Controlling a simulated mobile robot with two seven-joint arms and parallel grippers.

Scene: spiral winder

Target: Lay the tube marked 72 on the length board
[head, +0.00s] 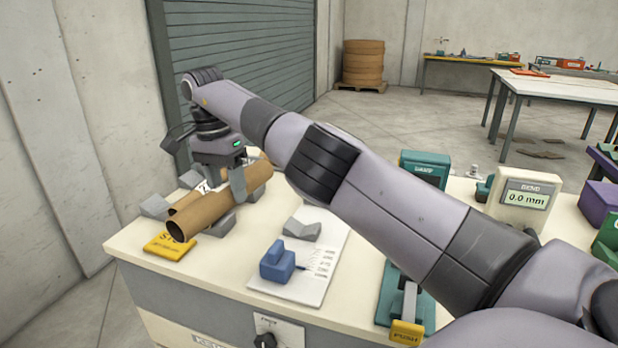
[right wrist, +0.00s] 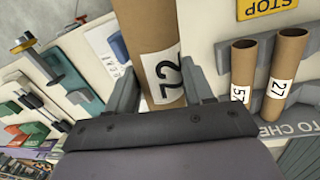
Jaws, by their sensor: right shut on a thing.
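A brown cardboard tube (head: 222,202) is between the fingers of my right gripper (head: 222,182), above the grey rack at the left of the bench. In the right wrist view the same tube (right wrist: 147,35) shows between the fingers (right wrist: 157,82). Its white label (right wrist: 162,76) looks like 72 or 22; I cannot tell which. The length board (head: 328,262) is the white plate at mid-bench, with a blue block (head: 277,262) and a grey V-shaped rest (head: 302,230). No tube lies on it. My left gripper is out of view.
Two more tubes, marked 27 (right wrist: 283,75) and apparently 57 (right wrist: 242,70), lie in the grey rack. A yellow STOP sign (head: 170,243) is at the bench's front left. A green device with a yellow PUSH tab (head: 406,333) and a 0.0 mm display (head: 526,199) are to the right.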

